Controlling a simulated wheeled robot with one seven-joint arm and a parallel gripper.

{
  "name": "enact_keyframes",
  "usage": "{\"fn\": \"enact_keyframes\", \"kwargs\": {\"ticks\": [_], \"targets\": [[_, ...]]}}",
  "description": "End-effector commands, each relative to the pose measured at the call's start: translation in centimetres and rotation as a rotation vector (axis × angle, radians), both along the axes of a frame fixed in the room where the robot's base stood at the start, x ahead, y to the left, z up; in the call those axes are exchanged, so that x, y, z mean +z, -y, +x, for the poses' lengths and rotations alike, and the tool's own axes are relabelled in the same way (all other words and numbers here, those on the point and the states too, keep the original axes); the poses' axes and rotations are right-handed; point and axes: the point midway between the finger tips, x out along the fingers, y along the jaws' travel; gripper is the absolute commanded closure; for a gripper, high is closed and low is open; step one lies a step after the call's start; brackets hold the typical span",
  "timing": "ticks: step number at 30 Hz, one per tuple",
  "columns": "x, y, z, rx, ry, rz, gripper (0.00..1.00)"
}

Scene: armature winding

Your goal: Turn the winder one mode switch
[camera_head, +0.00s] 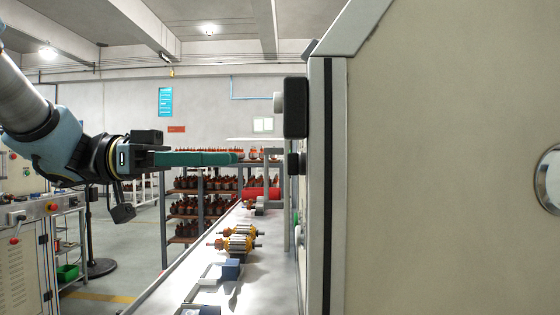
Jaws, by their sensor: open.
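My gripper (236,157) reaches in from the left, level, with its long teal fingers pointing right. The fingers are seen edge-on and overlap; nothing shows between them. The large beige cabinet of a machine, likely winder one (440,170), fills the right side. On its edge-on front face is a black block with a grey knob (279,103), above the fingertips' height. A smaller dark protruding part (292,163) sits below it, roughly level with the fingertips and apart from them. I cannot tell which of these is the mode switch; the face is hidden.
A light bench (180,290) below carries yellow-and-copper armatures (240,243) and small blue parts (231,268). A shelf rack (200,202) of armatures stands behind. Another cabinet with buttons (20,260) is at the left. The air between fingertips and cabinet is clear.

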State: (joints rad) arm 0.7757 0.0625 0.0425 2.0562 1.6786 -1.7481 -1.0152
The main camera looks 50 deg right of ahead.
Motion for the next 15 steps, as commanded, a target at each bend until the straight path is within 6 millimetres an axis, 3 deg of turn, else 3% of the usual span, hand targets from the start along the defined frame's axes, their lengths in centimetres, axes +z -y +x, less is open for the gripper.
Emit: {"fn": "enact_keyframes", "kwargs": {"ticks": [9, 15], "targets": [[0.2, 3.4, -4.8, 0.0, -0.001, -0.002, 0.55], [0.2, 5.0, -6.8, 0.003, 0.0, -0.003, 0.55]]}}
